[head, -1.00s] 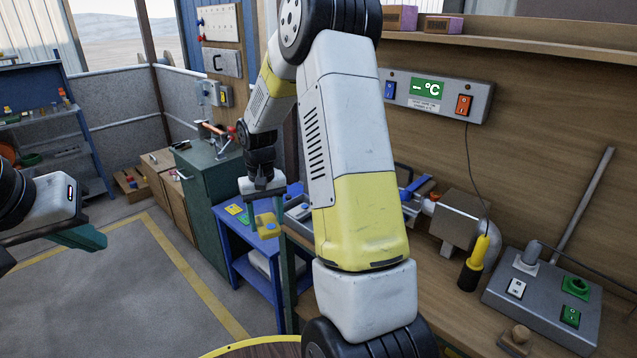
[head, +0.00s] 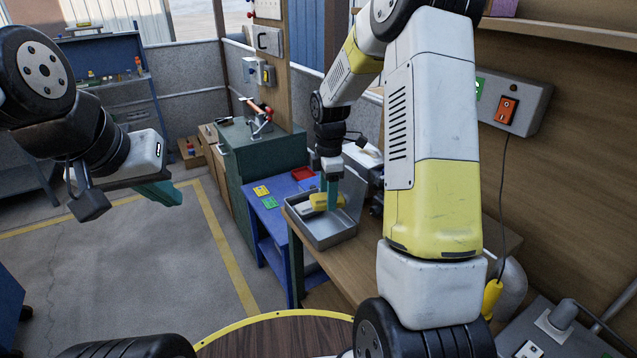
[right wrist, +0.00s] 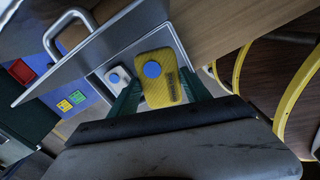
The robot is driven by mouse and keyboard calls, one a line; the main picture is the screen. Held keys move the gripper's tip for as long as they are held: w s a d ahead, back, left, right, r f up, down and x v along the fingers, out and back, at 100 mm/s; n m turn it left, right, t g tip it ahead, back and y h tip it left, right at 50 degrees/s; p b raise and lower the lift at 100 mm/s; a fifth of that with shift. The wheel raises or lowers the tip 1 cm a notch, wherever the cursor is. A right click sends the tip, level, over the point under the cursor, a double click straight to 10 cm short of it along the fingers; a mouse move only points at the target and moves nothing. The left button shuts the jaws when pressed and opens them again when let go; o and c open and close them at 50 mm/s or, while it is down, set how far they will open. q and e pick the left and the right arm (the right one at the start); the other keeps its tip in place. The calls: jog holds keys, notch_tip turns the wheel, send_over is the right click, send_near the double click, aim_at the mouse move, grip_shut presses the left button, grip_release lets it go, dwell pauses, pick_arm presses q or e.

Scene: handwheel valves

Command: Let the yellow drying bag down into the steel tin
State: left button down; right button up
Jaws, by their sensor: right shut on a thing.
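The yellow drying bag (head: 326,201) is in my right gripper (head: 330,188), at the steel tin (head: 335,238). In the right wrist view the yellow bag (right wrist: 160,88) has a blue dot and sits between the teal fingers (right wrist: 158,98). The tin is open, with its lid raised at the back; I cannot tell whether the bag touches the tin's floor. A white bag with a blue dot (right wrist: 117,75) lies in the tin beside the yellow one. My left gripper (head: 158,192) is empty over the floor at left; its finger gap is not clear.
The tin stands on a wooden bench (head: 345,265). A low blue table (head: 268,226) beside it bears a red tray (head: 302,173) and yellow and green cards. A green cabinet (head: 265,155) stands behind. A round brown top with yellow edge (head: 275,335) is in front. Open floor lies at left.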

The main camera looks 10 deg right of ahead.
jog(key=n, duration=0.3)
jog(key=shift+d, duration=0.1)
jog(key=shift+f, duration=4.35)
jog(key=o, duration=1.5)
jog(key=shift+r, duration=3.9)
